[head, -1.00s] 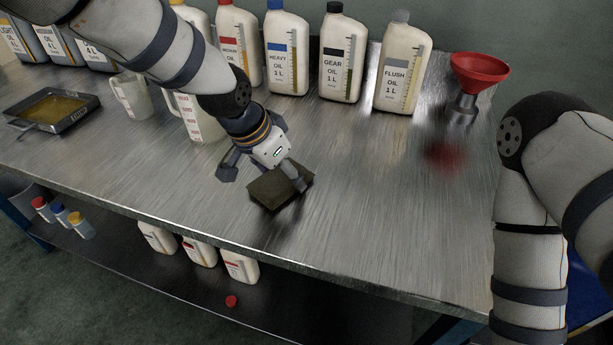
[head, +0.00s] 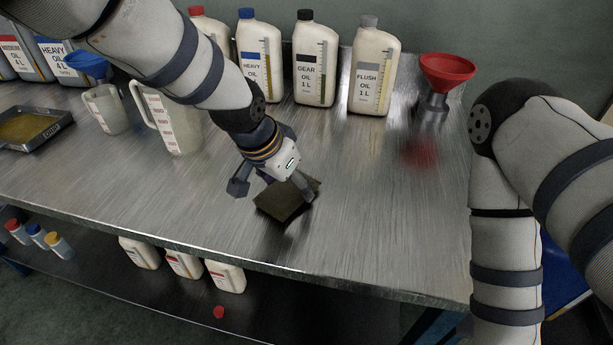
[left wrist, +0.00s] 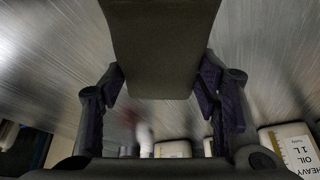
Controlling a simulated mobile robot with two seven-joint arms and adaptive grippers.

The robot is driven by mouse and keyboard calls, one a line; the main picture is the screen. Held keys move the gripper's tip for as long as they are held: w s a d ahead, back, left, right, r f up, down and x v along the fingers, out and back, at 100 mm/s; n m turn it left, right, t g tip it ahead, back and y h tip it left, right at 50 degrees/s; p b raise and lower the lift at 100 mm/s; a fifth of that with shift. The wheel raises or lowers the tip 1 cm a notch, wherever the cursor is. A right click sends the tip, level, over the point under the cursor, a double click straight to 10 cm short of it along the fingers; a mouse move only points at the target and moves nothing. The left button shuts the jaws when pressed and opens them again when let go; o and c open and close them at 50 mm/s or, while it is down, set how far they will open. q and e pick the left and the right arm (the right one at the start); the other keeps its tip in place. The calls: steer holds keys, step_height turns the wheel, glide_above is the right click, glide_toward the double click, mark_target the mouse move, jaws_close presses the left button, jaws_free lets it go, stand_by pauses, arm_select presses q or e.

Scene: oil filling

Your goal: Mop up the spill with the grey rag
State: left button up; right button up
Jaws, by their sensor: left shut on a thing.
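The grey rag (head: 282,205) shows as a dark olive-grey slab in the head view, over the front middle of the metal table (head: 370,220). My left gripper (head: 273,188) is shut on it; the rag is tilted, close above or touching the table. In the left wrist view the rag (left wrist: 162,45) lies between both fingers of the left gripper (left wrist: 160,85). A dim reddish patch (head: 420,152) shows below the red funnel; it looks like a reflection. I cannot make out a clear spill. My right gripper is not in view; only its arm shows at right.
Oil bottles (head: 375,75) line the table's back, with the red funnel (head: 447,72) on a stand at their right. Measuring jugs (head: 172,122) and an oil tray (head: 30,130) stand left. The table right of the rag is clear. A lower shelf holds small bottles (head: 184,264).

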arm_select(q)
steer(key=shift+s+a+f, duration=0.15)
steer(key=shift+a+f, duration=0.05)
steer(key=shift+d, duration=0.1)
steer(key=shift+r, duration=0.15)
step_height(320, 180, up, 7)
steer(key=shift+f, duration=0.1)
steer(key=a+n, duration=0.1)
steer(key=a, duration=0.1)
steer(key=s+a+f+n, duration=0.1)
steer(key=a, duration=0.2)
steer(key=s+a+n+y, duration=0.1)
steer(key=a, duration=0.1)
steer(key=shift+s+a+f+t, duration=0.15)
steer(key=shift+a+f+t, duration=0.05)
steer(key=shift+f+t, duration=0.1)
steer(key=s+a+n, duration=0.1)
steer(key=a+n, duration=0.1)
steer(key=a, duration=0.1)
steer(key=s+a+n+y, duration=0.1)
steer(key=s+a, duration=0.1)
steer(key=a, duration=0.2)
steer(key=s+a+n+y, duration=0.1)
steer(key=a+n, duration=0.1)
steer(key=a, duration=0.1)
steer(key=shift+s+a+n+t, duration=0.3)
steer(key=shift+s+a, duration=0.05)
steer(key=shift+a, duration=0.05)
